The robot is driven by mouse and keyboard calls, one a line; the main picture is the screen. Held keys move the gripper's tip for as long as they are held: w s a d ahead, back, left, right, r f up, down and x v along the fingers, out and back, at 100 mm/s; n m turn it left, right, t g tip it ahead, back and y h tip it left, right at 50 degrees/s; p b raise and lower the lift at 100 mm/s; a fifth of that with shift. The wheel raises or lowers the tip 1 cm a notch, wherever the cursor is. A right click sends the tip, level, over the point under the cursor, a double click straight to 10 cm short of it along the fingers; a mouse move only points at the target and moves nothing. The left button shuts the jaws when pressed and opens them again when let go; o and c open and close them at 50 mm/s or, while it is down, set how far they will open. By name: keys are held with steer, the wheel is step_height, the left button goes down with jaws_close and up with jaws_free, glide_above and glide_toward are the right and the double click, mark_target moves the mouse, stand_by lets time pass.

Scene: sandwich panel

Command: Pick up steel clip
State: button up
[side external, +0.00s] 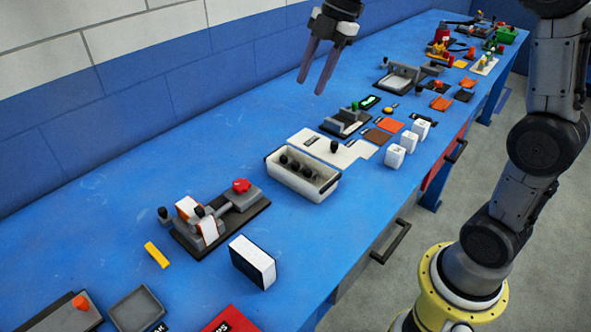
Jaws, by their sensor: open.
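My gripper (311,87) is at the top middle of the side external view, above the back of the blue bench. Its two long fingers point down, apart and empty, with blue showing between them. I cannot make out a steel clip for certain; the small parts are too small to tell. A grey and black fixture (347,121) with a small green part stands below and to the right of my gripper. A pale open box (312,194) holding several black knobs sits nearer the camera, below my gripper.
The blue bench (110,205) runs from lower left to upper right against a wall. A fixture with a red knob (241,186), a white block (254,262) and several white cubes (395,156) stand on it. More fixtures crowd the far end. The bench's back left is clear.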

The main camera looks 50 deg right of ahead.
steer(key=w+d+f+g+y, duration=0.1)
steer(key=w+d+f, duration=0.5)
steer(key=w+f, duration=0.25)
steer(key=g, duration=0.2)
glide_toward(296, 163)
steer(key=shift+m+y, duration=0.3)
steer(key=x, duration=1)
steer(key=shift+d+f, duration=0.1)
steer(key=shift+f, duration=0.2)
jaws_close()
